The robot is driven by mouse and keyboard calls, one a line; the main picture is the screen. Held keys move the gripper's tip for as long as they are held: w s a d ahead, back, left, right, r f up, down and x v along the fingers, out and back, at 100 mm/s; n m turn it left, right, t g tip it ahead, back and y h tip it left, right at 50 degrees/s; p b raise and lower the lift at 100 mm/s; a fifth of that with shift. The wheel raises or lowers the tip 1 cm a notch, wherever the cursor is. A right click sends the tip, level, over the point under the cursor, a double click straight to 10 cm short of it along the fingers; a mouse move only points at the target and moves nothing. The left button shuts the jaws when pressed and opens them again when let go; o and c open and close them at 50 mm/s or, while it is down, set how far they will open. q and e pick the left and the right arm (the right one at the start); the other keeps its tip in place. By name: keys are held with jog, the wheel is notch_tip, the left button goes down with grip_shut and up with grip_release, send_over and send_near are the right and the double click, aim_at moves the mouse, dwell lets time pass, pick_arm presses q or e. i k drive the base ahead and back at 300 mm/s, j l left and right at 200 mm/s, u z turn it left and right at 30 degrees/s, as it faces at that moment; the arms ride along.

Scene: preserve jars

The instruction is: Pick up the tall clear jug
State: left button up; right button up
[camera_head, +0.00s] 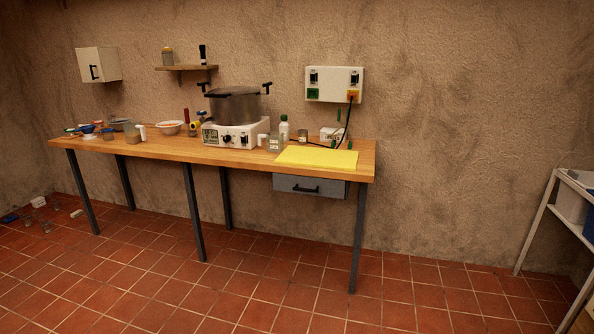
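I cannot make out a tall clear jug with certainty. A greyish, see-through upright vessel (132,133) stands on the left part of the wooden table (345,165), beside a small white item (142,131); it may be the jug, but it is too small to tell. Several small clear vessels (46,227) are on the floor at the far left, also too small to identify. Neither of my grippers shows in the head view.
A large pot (235,104) sits on a white cooker (230,135) mid-table. A yellow mat (317,158) lies at the right end, above a grey drawer (309,187). A white rack (540,222) stands far right. The tiled floor (250,285) before the table is clear.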

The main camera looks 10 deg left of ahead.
aim_at(135, 134)
jog(key=i+j+u, duration=0.15)
jog(key=i+u, duration=0.8)
jog(key=i+l+u, duration=0.3)
jog(key=i+u, duration=0.2)
jog(key=i+j+u, duration=0.1)
jog(key=i+u, duration=0.2)
jog(key=i, duration=0.2)
jog(key=i+u, duration=0.35)
jog(key=i, duration=0.2)
jog(key=i+j+z, duration=0.35)
jog(key=i, duration=0.25)
jog(key=i+j+z, duration=0.4)
jog(key=i+j, duration=0.1)
jog(key=j, duration=0.05)
